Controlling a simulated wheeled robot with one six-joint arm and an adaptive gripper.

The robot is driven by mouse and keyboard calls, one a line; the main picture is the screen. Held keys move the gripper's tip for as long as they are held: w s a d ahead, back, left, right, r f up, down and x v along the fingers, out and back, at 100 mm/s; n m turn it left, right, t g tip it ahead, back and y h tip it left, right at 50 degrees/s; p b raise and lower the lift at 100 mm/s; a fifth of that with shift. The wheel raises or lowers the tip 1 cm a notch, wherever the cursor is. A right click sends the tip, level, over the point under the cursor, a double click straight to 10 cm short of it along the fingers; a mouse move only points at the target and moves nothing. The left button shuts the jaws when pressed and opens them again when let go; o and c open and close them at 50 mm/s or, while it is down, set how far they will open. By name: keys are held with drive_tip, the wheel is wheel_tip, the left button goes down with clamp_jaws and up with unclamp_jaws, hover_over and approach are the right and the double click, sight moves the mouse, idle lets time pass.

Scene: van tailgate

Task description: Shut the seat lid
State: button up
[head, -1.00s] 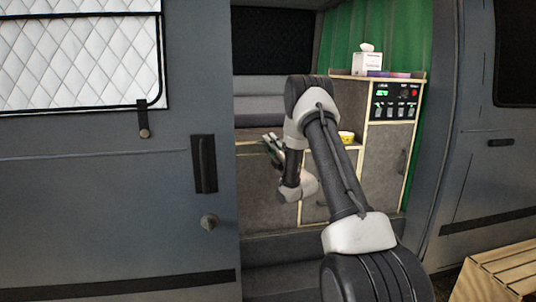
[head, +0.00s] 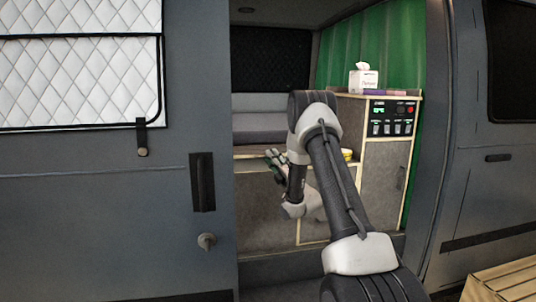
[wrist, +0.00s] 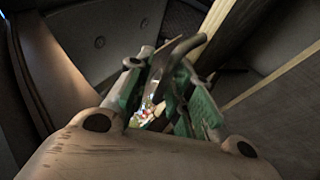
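The bench seat with its grey cushioned top (head: 262,128) is inside the van's doorway in the head view, above a grey front panel (head: 258,205). I cannot tell surely how far its lid is raised. My gripper (head: 274,158) is at the bench's front upper edge, left of my forearm. A pale wooden edge (wrist: 216,25) runs close beyond the fingertips. Contact is unclear.
A cabinet (head: 382,180) with a switch panel (head: 392,118) stands right of the bench, a tissue box (head: 363,78) on top. A yellow bowl (head: 346,154) is partly behind my arm. The sliding door (head: 100,220) borders the opening at left. A slatted wooden crate (head: 505,282) is at lower right.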

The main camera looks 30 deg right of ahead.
drive_tip(key=s+d+f, duration=0.1)
drive_tip(key=s+f, duration=0.2)
drive_tip(key=f, duration=0.2)
drive_tip(key=shift+d+f, duration=0.15)
drive_tip(key=shift+d, duration=0.25)
drive_tip(key=shift+o, duration=0.6)
